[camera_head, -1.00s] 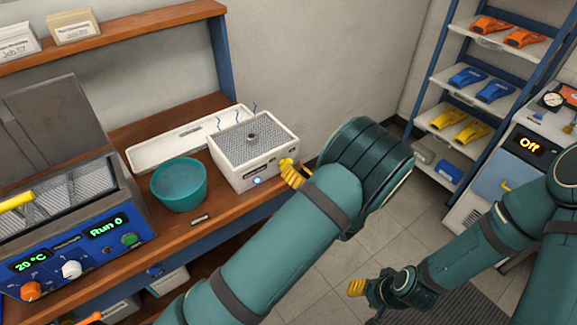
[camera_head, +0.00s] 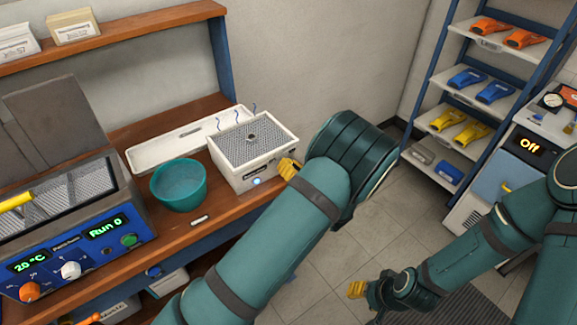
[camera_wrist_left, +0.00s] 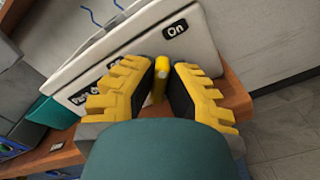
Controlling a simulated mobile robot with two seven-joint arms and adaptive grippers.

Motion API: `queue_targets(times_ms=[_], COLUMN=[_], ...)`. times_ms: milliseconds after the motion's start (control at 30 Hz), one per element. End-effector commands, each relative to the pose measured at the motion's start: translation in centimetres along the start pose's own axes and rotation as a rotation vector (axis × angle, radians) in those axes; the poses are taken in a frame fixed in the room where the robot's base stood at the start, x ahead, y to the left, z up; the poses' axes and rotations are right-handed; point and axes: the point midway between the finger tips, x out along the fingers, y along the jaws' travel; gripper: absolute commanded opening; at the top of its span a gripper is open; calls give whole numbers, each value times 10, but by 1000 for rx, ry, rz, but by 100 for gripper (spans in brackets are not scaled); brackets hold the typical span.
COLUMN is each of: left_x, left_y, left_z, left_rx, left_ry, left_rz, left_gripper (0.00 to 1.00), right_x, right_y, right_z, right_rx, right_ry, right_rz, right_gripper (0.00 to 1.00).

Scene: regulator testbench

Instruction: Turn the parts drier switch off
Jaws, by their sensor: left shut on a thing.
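The parts drier (camera_head: 236,175) is a white box with a perforated grey top on the wooden bench. Wavy blue lines rise above it and a blue light glows on its front. In the left wrist view its white panel (camera_wrist_left: 130,62) carries a black label (camera_wrist_left: 175,28) reading "On". My left gripper (camera_head: 290,168) is at the drier's right front corner. The wrist view shows its yellow fingers on either side of the yellow switch (camera_wrist_left: 160,75), shut on it. The switch is partly hidden between the fingers. My right gripper (camera_head: 357,289) hangs low over the floor, away from the bench.
A teal bowl (camera_head: 178,185) stands left of the drier, with a white tray (camera_head: 150,152) behind. A blue machine (camera_head: 75,262) with dials fills the bench's left end.

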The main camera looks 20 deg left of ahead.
Motion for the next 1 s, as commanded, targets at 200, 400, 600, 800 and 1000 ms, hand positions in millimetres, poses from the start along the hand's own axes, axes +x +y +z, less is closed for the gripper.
queue_targets(times_ms=[200, 400, 600, 800, 1000], left_x=[1, 1, 1, 1, 1], left_y=[1, 1, 1, 2, 2], left_z=[0, 0, 0, -1, -2], left_rx=[-14, -83, -227, -413, -603], left_ry=[-1, -1, -1, -1, 0], left_rz=[2, 2, 3, 4, 3], left_gripper=[0, 0, 0, 0, 0], right_x=[0, 2, 6, 12, 20], right_y=[0, 1, 2, 5, 7], right_z=[0, 1, 2, 5, 8], right_rx=[0, -1, -2, -3, -5], right_ry=[0, -2, -5, -11, -17], right_rz=[0, 0, -1, -1, -2], right_gripper=[47, 47, 47, 47, 47])
